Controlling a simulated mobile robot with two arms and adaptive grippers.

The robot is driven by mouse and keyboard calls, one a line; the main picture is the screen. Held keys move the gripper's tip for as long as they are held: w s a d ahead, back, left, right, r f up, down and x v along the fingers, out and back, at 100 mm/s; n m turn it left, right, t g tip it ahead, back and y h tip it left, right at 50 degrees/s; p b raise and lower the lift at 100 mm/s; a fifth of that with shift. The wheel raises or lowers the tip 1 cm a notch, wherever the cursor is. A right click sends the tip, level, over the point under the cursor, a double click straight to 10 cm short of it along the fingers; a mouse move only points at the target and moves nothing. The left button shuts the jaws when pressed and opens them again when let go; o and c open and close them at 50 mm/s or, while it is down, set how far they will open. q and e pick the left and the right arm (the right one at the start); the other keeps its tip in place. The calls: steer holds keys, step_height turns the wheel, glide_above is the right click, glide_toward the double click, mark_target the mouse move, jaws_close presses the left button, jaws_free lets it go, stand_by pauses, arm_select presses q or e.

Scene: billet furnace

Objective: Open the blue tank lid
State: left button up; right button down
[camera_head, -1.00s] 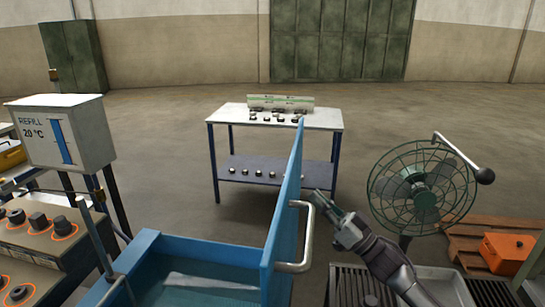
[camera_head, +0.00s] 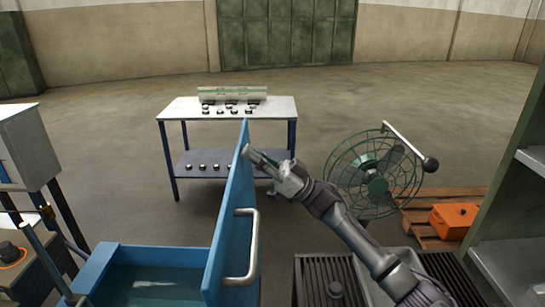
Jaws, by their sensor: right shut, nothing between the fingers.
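The blue tank (camera_head: 100,266) stands at the lower left with water-like teal liquid visible inside. Its blue lid (camera_head: 231,205) is swung up and stands nearly upright along the tank's right side. A metal bar handle (camera_head: 254,247) is on the lid's right face. My right gripper (camera_head: 255,158) is shut and empty. Its fingertips are near the upper part of the lid, on the handle side; I cannot tell whether they touch it. My left gripper is not in view.
A green fan (camera_head: 374,174) with a lever stands right of my right arm. A table (camera_head: 180,112) with small parts stands beyond the tank. A shelf (camera_head: 515,220) is at the right edge.

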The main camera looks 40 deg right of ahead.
mark_target(242, 162)
steer(key=shift+w+a+f+p, duration=0.15)
steer(key=shift+w+a+p, duration=0.3)
steer(key=shift+w+a, duration=0.45)
steer(key=shift+w+a+f, duration=0.2)
steer(key=shift+a+f, duration=0.05)
steer(key=shift+a, duration=0.3)
steer(key=w+a+f+b, duration=0.1)
steer(key=w+a+b, duration=0.1)
steer(key=w+a, duration=0.2)
steer(key=shift+w+a, duration=0.35)
steer(key=shift+a, duration=0.8)
steer(key=shift+d, duration=0.1)
steer(key=shift+s, duration=0.1)
